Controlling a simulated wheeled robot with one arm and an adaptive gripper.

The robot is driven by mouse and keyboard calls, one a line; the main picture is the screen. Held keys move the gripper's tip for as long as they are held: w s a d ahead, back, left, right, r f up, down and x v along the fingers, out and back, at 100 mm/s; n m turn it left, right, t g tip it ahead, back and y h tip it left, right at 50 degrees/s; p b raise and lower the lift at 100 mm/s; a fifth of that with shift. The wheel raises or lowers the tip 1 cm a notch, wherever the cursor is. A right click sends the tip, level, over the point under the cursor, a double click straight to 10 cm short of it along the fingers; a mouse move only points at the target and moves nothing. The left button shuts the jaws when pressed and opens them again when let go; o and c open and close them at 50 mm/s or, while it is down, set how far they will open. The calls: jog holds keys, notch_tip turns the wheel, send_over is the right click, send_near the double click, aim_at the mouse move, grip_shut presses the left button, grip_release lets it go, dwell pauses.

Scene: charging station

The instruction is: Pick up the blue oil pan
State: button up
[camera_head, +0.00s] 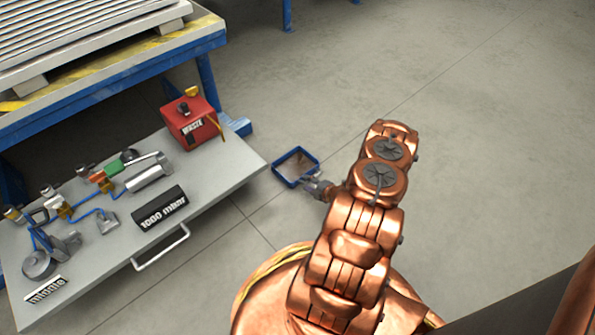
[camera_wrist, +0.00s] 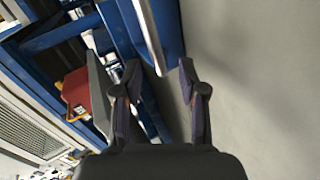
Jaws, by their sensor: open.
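The blue oil pan (camera_head: 297,164) is a small, open, rectangular pan with a blue rim and a dull brownish-grey inside. In the head view it is right of the grey cart's corner, over the floor. My gripper (camera_head: 318,188) is just beyond the pan's lower right corner, partly hidden by my copper arm. A blue shape with a pale strip shows ahead of the fingertips there. I cannot tell whether it is the pan's wall.
The grey cart top (camera_head: 215,170) at left carries a red box (camera_head: 190,120), a black "1000 mbar" block (camera_head: 162,207) and several fittings. A blue-framed bench (camera_head: 110,80) stands behind it. Grey floor (camera_head: 480,130) is open to the right.

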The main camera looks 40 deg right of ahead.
aim_at(303, 182)
jog(key=shift+w+a+f+b, duration=0.15)
jog(key=shift+w+f+b, duration=0.35)
jog(key=shift+w+f, duration=0.4)
jog(key=shift+w, duration=0.55)
jog(key=shift+c, duration=0.3)
grip_shut()
